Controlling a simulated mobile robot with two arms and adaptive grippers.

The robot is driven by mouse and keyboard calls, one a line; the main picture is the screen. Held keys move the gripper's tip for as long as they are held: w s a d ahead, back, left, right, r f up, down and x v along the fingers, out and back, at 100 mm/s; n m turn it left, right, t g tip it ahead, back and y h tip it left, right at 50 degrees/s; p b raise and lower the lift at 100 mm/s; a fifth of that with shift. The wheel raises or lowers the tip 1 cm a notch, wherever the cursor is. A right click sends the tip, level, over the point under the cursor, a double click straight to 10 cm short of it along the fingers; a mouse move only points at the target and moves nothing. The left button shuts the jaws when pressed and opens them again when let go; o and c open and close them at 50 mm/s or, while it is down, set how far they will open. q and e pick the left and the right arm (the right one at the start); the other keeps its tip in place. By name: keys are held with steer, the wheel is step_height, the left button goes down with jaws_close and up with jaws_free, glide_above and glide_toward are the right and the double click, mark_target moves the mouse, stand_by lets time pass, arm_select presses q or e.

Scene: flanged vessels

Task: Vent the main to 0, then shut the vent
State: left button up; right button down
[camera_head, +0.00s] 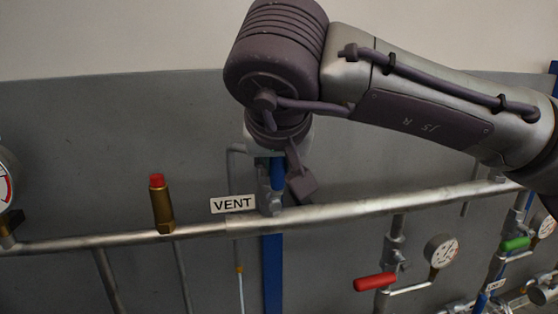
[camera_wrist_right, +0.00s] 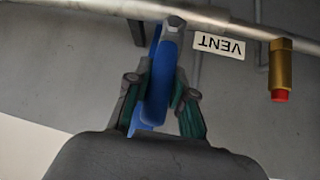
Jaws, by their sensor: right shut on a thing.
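The white VENT label (camera_head: 233,204) hangs on the long horizontal main pipe (camera_head: 345,210); it shows upside down in the wrist view (camera_wrist_right: 220,45). Beside it a vent valve (camera_head: 269,203) stands on the pipe with a blue handle (camera_wrist_right: 160,85). My right gripper (camera_wrist_right: 160,98) is shut on this handle, one green-padded finger on each side. In the head view my right wrist hides much of the valve and handle. A round gauge (camera_head: 5,184) with a red arc is cut off at the left edge; I cannot read its needle. My left gripper is not in view.
A brass fitting with a red cap (camera_head: 161,204) stands on the pipe left of the label. A red handle (camera_head: 375,282), a small gauge (camera_head: 441,251) and a green handle (camera_head: 515,243) are at the lower right. A blue post (camera_head: 272,275) stands below the vent.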

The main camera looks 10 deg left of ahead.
steer(key=shift+f, duration=0.2)
steer(key=c, duration=1)
jaws_free()
steer(key=shift+r, duration=0.1)
steer(key=shift+s+r, duration=0.1)
steer(key=shift+s+r, duration=0.15)
steer(key=shift+r, duration=0.1)
steer(key=v, duration=1.1)
steer(key=shift+s, duration=0.1)
